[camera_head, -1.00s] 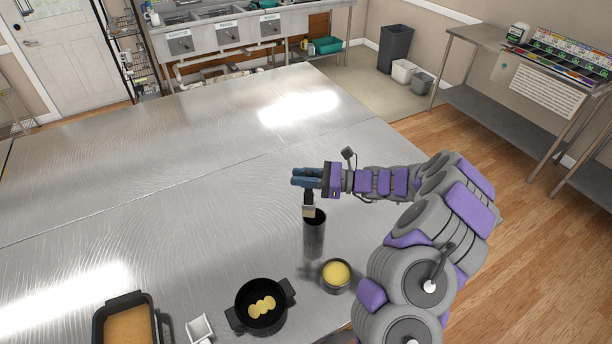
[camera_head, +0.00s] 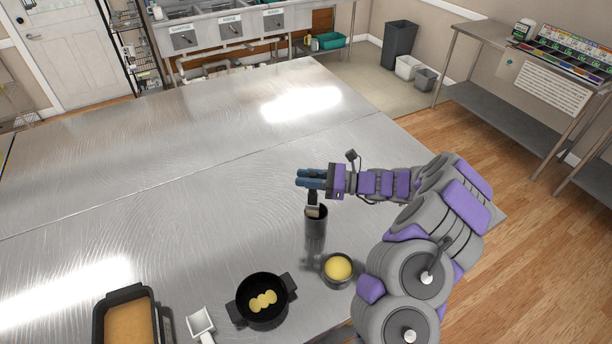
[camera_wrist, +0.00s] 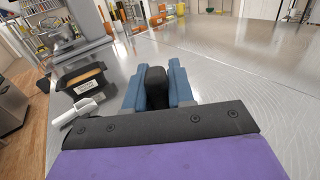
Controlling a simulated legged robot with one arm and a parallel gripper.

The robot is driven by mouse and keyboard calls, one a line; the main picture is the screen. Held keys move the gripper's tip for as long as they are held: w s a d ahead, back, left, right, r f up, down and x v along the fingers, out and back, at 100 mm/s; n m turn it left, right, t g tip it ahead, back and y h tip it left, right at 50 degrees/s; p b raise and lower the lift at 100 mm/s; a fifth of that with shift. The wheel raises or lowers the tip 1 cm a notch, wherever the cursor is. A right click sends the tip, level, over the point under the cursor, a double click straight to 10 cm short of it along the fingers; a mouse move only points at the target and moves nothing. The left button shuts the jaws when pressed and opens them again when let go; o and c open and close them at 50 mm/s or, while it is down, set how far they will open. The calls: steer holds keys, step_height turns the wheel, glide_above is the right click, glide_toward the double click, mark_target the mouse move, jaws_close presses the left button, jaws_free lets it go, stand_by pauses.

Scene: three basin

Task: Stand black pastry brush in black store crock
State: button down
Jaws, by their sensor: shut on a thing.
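The black pastry brush (camera_head: 313,198) hangs bristles-down from my gripper (camera_head: 309,179). Its pale bristle end is at the mouth of the black store crock (camera_head: 316,225), and the head view does not show clearly how deep it sits. The crock stands upright on the steel table. In the wrist view the black handle (camera_wrist: 155,84) sticks up between the two blue fingers of my gripper (camera_wrist: 156,90), which are shut on it. The crock is hidden in the wrist view.
A small pot with yellow contents (camera_head: 338,269) stands right of a black two-handled pan (camera_head: 248,309) on the steel table (camera_head: 150,190). A white scoop (camera_head: 200,323) and a black loaf tin (camera_head: 98,325) are at the front left. The table behind the crock is clear.

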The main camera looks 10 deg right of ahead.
mark_target(309, 196)
steer(key=shift+d+f+b, duration=0.3)
steer(key=shift+d+f, duration=0.3)
steer(key=shift+f, duration=0.25)
steer(key=shift+a+f+b, duration=0.3)
steer(key=shift+a+f, duration=0.15)
steer(key=shift+f, duration=0.3)
steer(key=shift+d+f+b, duration=0.15)
steer(key=shift+f+b, duration=0.1)
steer(key=shift+f, duration=0.3)
steer(key=shift+d+f+b, duration=0.15)
steer(key=shift+f+b, duration=0.1)
steer(key=shift+f, duration=0.3)
steer(key=shift+a+f+b, duration=0.15)
steer(key=shift+f+b, duration=0.4)
steer(key=shift+f, duration=0.6)
steer(key=c, duration=0.9)
jaws_free()
steer(key=shift+p+v, duration=0.55)
steer(key=shift+v, duration=1)
